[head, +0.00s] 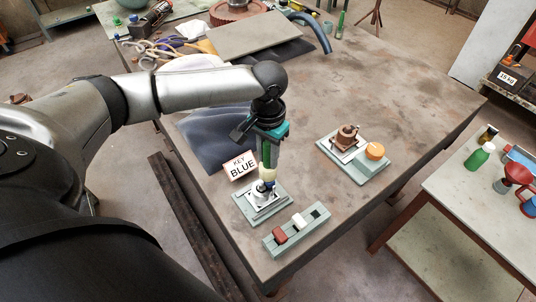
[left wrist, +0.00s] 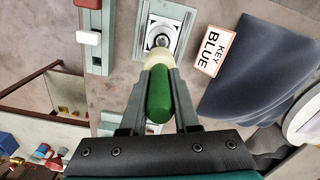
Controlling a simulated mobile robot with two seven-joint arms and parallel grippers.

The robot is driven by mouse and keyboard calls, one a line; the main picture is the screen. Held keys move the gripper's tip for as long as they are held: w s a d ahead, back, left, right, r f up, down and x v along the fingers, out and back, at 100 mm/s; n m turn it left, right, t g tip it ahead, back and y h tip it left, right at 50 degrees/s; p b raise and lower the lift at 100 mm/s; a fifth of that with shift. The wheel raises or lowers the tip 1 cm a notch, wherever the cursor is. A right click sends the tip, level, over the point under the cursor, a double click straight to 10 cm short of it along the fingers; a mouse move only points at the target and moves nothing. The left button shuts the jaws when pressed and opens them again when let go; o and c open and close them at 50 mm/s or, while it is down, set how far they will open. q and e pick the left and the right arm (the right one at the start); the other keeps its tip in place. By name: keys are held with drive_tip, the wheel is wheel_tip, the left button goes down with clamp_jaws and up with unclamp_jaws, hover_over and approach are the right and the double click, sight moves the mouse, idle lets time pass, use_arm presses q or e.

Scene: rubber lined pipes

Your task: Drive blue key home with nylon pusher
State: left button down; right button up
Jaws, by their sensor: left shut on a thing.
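My left gripper (head: 267,165) is shut on a pusher with a green handle (left wrist: 159,96) and a cream nylon end (left wrist: 159,58). The pusher is about upright, its cream end down over a silver part (head: 262,194) on a pale grey-green base plate (head: 246,211). The left wrist view also shows the silver part (left wrist: 162,40), just beyond the cream end. I cannot tell whether they touch. The blue key cannot be made out; the pusher and fingers cover part of the fixture. A sign reading KEY BLUE (head: 240,166) stands beside it. My right gripper is not in view.
A grey-green rack (head: 318,222) with a red block (head: 280,236) and a white block (head: 299,220) lies near the front table edge. A second fixture (head: 372,172) with a brown part (head: 347,138) and an orange knob (head: 375,151) stands right. Dark cloth (head: 205,140) lies behind the sign.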

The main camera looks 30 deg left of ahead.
use_arm(q)
drive_tip(key=shift+s+f, duration=0.1)
drive_tip(key=shift+f, duration=1.05)
idle(0.9)
drive_tip(key=shift+s+f+p, duration=0.15)
drive_tip(key=shift+p, duration=0.25)
idle(2.2)
drive_tip(key=r+p, duration=0.4)
drive_tip(key=p, duration=0.1)
drive_tip(key=shift+w+r, duration=0.15)
drive_tip(key=shift+w, duration=0.1)
wheel_tip(320, 180, up, 3)
drive_tip(key=p, duration=0.3)
drive_tip(key=shift+r+p, duration=0.15)
drive_tip(key=shift+p, duration=0.2)
idle(0.4)
